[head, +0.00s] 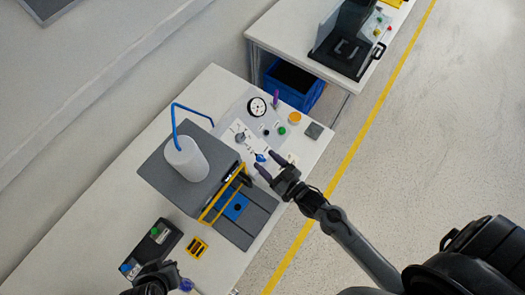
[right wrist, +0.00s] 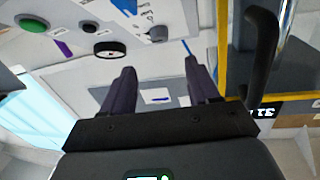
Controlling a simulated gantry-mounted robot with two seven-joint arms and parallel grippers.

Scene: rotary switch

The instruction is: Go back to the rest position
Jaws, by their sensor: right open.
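My right gripper (head: 269,163) is open and empty at the right edge of the control panel (head: 232,130). Its fingertips are close to a blue knob (head: 260,157); I cannot tell whether they touch it. A grey rotary knob (head: 241,138) sits farther left on the panel.
A press with a white cylinder (head: 186,158) and yellow frame (head: 222,196) stands left of my right gripper. The black button box (head: 152,247) and a yellow part (head: 196,247) lie at the front. A blue crate (head: 296,88) stands behind. The floor right of the table is clear.

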